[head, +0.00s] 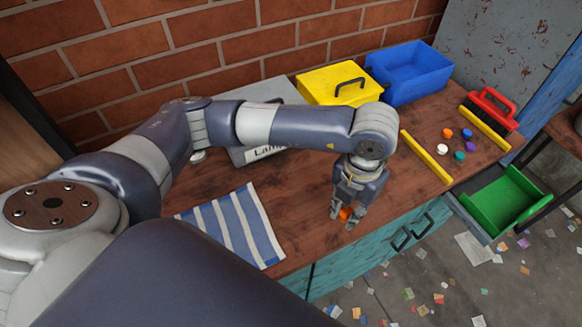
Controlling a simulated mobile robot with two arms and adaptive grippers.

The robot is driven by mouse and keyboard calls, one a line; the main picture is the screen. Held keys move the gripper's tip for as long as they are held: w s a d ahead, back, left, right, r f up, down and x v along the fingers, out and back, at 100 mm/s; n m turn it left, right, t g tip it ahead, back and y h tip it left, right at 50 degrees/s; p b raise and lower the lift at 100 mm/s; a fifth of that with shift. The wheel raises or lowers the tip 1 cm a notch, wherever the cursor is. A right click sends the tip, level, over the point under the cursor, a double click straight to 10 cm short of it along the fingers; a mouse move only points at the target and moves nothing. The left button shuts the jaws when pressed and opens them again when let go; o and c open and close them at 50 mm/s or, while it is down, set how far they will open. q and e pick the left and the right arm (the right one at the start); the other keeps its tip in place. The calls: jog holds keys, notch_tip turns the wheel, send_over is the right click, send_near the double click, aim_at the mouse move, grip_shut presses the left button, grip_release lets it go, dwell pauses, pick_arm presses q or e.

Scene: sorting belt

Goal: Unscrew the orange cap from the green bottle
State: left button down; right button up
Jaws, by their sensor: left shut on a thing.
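My left gripper (347,214) points down over the front part of the wooden bench, near its front edge. Its fingers are shut on a small orange cap (345,213), which shows between the fingertips. I do not see the green bottle; the gripper may be hiding it, and I cannot tell if the cap sits on anything. My right gripper is not in view.
A striped cloth (232,226) lies left of the gripper. A yellow box (325,84) and blue bin (408,72) stand at the back. Several loose caps (459,155) lie between yellow strips (426,157), near a red-handled brush (490,108). A green tray (500,203) sits lower right.

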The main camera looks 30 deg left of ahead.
pick_arm(q)
jog(key=n, duration=0.2)
jog(key=s+d+f+n, duration=0.1)
jog(key=n, duration=0.1)
jog(key=d+n, duration=0.1)
jog(key=n, duration=0.2)
jog(key=shift+s+f+p, duration=0.15)
jog(key=shift+f+p, duration=0.15)
jog(key=d+n, duration=0.1)
jog(key=n, duration=0.4)
jog(key=n+p, duration=0.2)
jog(key=p, duration=0.2)
send_over(322, 192)
notch_tip(322, 192, down, 3)
jog(key=shift+r, duration=0.1)
notch_tip(322, 192, down, 3)
jog(key=shift+s+p, duration=0.1)
jog(key=shift+p, duration=0.55)
jog(key=shift+f, duration=0.3)
